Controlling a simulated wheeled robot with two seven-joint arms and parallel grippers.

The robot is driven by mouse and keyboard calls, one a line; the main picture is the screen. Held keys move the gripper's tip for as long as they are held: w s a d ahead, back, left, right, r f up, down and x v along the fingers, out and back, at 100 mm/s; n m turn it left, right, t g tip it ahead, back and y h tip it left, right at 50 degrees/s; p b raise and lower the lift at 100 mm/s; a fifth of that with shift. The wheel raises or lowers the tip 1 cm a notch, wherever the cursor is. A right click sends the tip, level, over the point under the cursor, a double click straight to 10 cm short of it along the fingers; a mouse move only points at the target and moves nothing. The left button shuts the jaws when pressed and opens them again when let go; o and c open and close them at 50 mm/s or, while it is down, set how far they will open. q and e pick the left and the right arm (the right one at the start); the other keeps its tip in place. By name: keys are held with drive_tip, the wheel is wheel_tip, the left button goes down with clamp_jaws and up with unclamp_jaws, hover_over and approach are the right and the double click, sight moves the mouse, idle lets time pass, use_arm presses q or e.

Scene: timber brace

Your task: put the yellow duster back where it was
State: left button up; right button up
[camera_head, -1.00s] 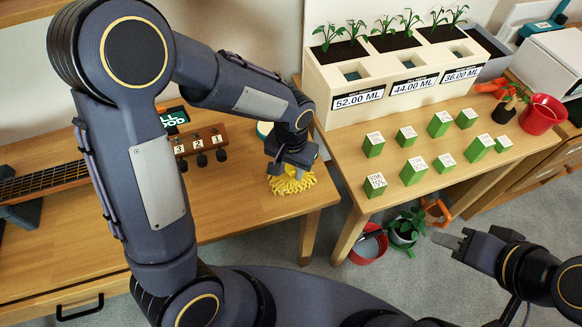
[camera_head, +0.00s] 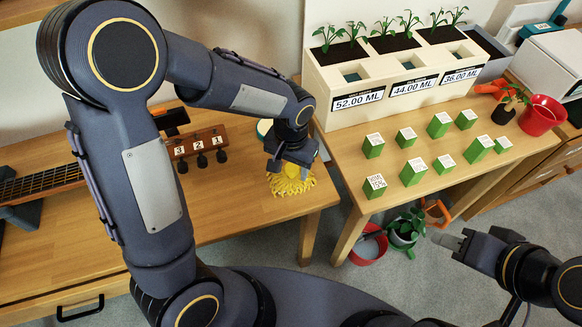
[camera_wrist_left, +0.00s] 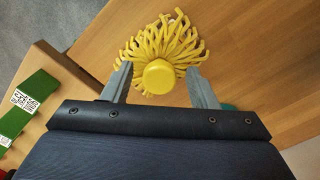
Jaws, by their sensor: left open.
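The yellow duster (camera_head: 291,182) stands or lies on the wooden table at its right end, its yellow strands spread out. It also shows in the left wrist view (camera_wrist_left: 160,74), with its round yellow knob facing the camera. My left gripper (camera_wrist_left: 157,86) is open, its two fingers on either side of the knob with gaps showing. In the head view my left gripper (camera_head: 290,160) is right above the duster and hides part of it. My right gripper (camera_head: 452,238) is at the right over the floor, away from the duster; whether its jaws are open is unclear.
The wooden table (camera_head: 240,215) bears a guitar (camera_head: 45,183) at the left and a rack of numbered knobs (camera_head: 200,146). The second table (camera_head: 345,212) at the right holds several green blocks (camera_head: 414,171) and a planter box (camera_head: 400,75). A gap separates the tables.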

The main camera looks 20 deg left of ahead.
sight(291, 169)
use_arm(q)
wheel_tip(291, 169, up, 11)
drive_tip(key=p, duration=0.1)
drive_tip(key=s+a+r+n+t+h, duration=0.1)
drive_tip(key=s+a, duration=0.3)
drive_tip(key=s, duration=0.4)
drive_tip(key=s+a+r+n+t+h, duration=0.2)
drive_tip(key=s+a+t, duration=0.2)
drive_tip(key=s, duration=0.4)
drive_tip(key=shift+a+n+t+h, duration=0.3)
drive_tip(key=shift+a+n+h, duration=0.1)
drive_tip(key=shift+a, duration=0.15)
wheel_tip(291, 169, up, 5)
drive_tip(key=p, duration=0.4)
drive_tip(key=shift+f+p, duration=0.15)
drive_tip(key=shift+p, duration=0.2)
